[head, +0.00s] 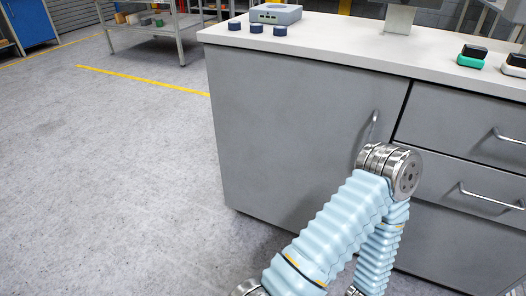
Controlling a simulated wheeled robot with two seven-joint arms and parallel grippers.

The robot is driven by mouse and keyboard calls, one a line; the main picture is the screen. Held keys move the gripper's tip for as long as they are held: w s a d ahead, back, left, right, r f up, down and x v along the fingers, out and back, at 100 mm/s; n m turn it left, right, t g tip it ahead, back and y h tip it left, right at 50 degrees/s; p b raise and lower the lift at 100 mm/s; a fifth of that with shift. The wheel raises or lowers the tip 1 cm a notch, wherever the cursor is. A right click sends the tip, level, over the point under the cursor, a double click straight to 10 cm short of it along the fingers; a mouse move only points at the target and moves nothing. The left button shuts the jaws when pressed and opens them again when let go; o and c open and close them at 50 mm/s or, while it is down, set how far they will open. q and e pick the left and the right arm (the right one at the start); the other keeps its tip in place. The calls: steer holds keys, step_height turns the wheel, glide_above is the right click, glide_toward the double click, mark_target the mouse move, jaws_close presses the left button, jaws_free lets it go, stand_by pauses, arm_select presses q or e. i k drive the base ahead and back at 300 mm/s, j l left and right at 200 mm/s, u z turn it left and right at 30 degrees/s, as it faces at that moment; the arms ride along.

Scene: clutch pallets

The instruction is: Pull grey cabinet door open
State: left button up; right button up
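The grey cabinet door (285,125) is the wide flat panel under the counter, left of the drawers. It looks closed, and a dark gap runs along its right edge. Its metal bar handle (374,127) stands upright near that edge. One of my arms, in a light blue ribbed sleeve with a metal joint, rises from the bottom in front of the door's lower right part. Its joint is just below the handle in the picture and may cover the handle's lower end. I cannot tell whether it touches. Neither gripper is in view.
Grey drawers (470,125) with bar handles are right of the door. The white countertop (345,40) holds a grey box (276,14), dark blue knobs (256,29) and a green-and-black item (471,56). The concrete floor (110,170) left of the cabinet is clear.

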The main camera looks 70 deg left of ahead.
mark_target(290, 130)
steer(key=u, duration=2.05)
